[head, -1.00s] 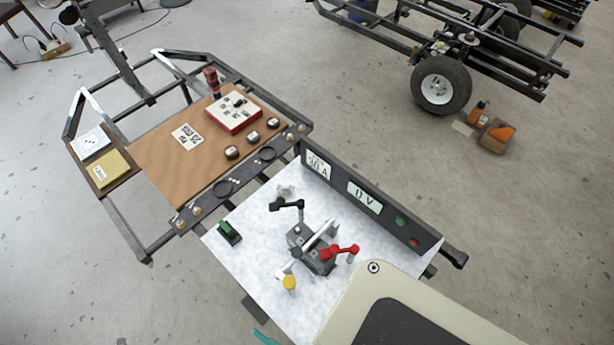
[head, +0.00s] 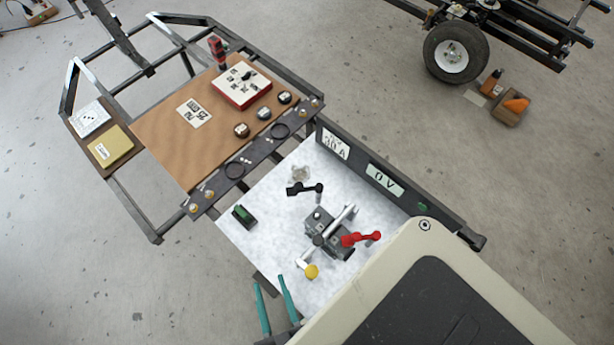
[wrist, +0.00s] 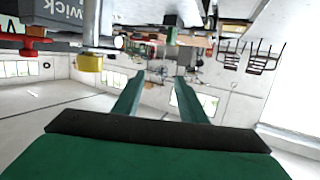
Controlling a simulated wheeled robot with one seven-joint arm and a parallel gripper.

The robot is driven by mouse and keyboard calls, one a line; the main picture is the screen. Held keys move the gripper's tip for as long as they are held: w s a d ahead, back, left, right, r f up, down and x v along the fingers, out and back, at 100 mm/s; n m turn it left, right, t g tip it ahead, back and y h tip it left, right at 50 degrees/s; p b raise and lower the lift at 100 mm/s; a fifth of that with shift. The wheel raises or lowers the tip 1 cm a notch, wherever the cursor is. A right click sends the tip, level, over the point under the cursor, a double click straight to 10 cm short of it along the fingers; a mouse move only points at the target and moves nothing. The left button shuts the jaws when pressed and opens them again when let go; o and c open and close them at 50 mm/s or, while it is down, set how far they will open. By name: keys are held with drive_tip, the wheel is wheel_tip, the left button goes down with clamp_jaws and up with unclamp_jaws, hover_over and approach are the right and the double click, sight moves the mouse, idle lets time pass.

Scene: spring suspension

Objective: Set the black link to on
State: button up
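The black link (head: 305,189) is a small black lever at the back of the white marbled panel (head: 262,212). A grey mechanism block (head: 325,228) stands in front of it, with a red lever (head: 360,239) and a yellow knob (head: 312,271). My gripper (head: 272,287) shows two teal fingers at the panel's front edge, apart from the black link. In the wrist view the fingers (wrist: 157,95) are spread with nothing between them. The red lever (wrist: 25,45) and yellow knob (wrist: 90,63) also show there. The black link cannot be made out in the wrist view.
A green switch (head: 243,215) sits at the panel's left. A brown board (head: 165,135) with a red-edged box (head: 242,86) lies beyond. My pale arm covers the lower right.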

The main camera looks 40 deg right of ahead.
drive_tip(key=w+f+m+g+h, duration=0.3)
drive_tip(key=w+m+h, duration=0.1)
drive_tip(key=m+h, duration=0.1)
drive_tip(key=m+g+h, duration=0.5)
drive_tip(key=m+g, duration=0.1)
drive_tip(key=g, duration=0.2)
approach(295, 189)
drive_tip(key=d+m+g, duration=0.1)
drive_tip(key=w+d+m+g+h, duration=0.1)
drive_tip(key=d+g, duration=0.1)
drive_tip(key=w+d+m+g, duration=0.1)
drive_tip(key=shift+w+d+f+g+h, duration=0.1)
drive_tip(key=shift+d+f+g+h, duration=0.2)
drive_tip(key=shift+f, duration=0.1)
drive_tip(key=d, duration=1)
drive_tip(key=shift+s, duration=0.35)
drive_tip(key=shift+d, duration=0.1)
clamp_jaws()
